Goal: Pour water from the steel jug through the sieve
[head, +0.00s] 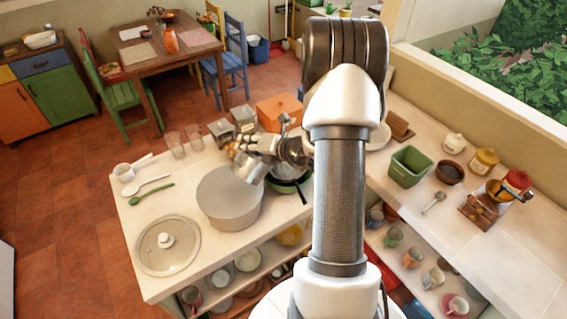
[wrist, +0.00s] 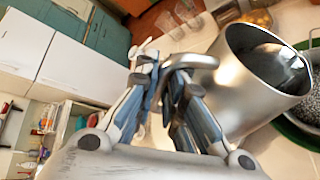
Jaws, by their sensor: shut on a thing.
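The steel jug (wrist: 240,95) is held by my gripper (wrist: 172,75), whose fingers are closed around its curved handle. The jug's open mouth points to the right in the wrist view; in the head view the jug (head: 251,168) looks tilted. My gripper (head: 255,146) is above the counter, between the big pot and the sieve. The sieve (wrist: 297,82), with fine grey mesh, sits over a green bowl (wrist: 299,136) beside the jug's mouth. In the head view the sieve (head: 287,172) is partly hidden by my arm. I see no stream of water, and cannot tell the water level.
A large grey pot (head: 228,203) stands close to the jug. A glass lid (head: 168,246), a green spoon (head: 150,195) and drinking glasses (head: 175,144) are on the left counter. An orange box (head: 279,110) stands behind. The right counter holds a green tub (head: 409,166) and jars.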

